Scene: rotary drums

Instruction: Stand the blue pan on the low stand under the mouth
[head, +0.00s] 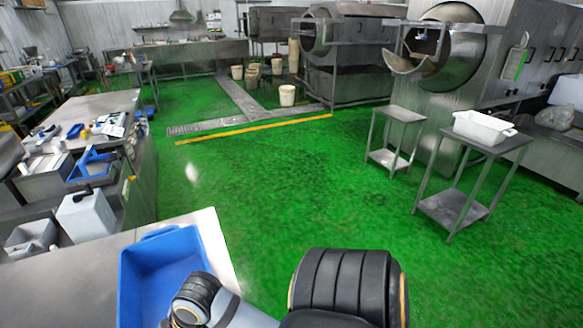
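The blue pan (133,284) is a rectangular, open tub on the steel table at the lower left. It looks empty inside, and part of its near right side is hidden behind my arm. The low stand (404,114) is a small steel table with a lower shelf, right of centre and further back. The mouth (410,64) is a steel chute at the front of a large round drum, above and behind the low stand. Black and grey links of my arms show at the bottom edge. Neither gripper can be seen.
A taller steel table (497,148) with a white tub (483,128) stands right of the low stand. Green floor (290,190) lies open between the pan's table (60,290) and the stand. A cluttered workbench (110,105) is at the left. Buckets (287,95) stand farther back.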

